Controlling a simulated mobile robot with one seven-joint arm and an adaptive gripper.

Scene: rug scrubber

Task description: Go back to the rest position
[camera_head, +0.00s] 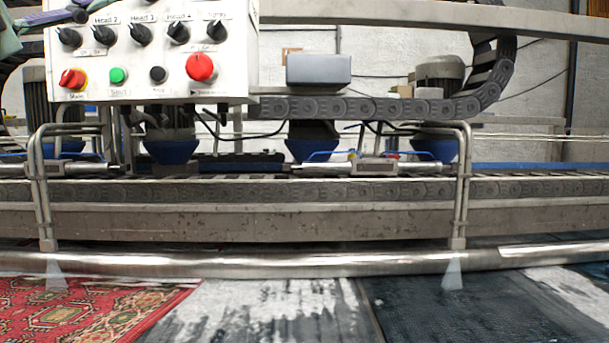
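Part of my arm shows in the top left corner, cut off by the picture edge. My gripper (88,6) seems to be the dark end of it, at the upper left of the white control panel (135,72). Its fingers cannot be made out, so I cannot tell if it is open or shut. Nothing held is visible. The panel has a row of black knobs, a red-and-yellow switch (73,79), a green button (118,75), a small black knob (157,74) and a large red button (201,67).
Behind the panel stands the scrubber with blue-based heads (312,149) and a cable chain (370,107). A metal guard rail (463,190) and a long roller bar (300,262) cross the front. A red patterned rug (90,310) and dark, foamy rugs (420,315) lie below.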

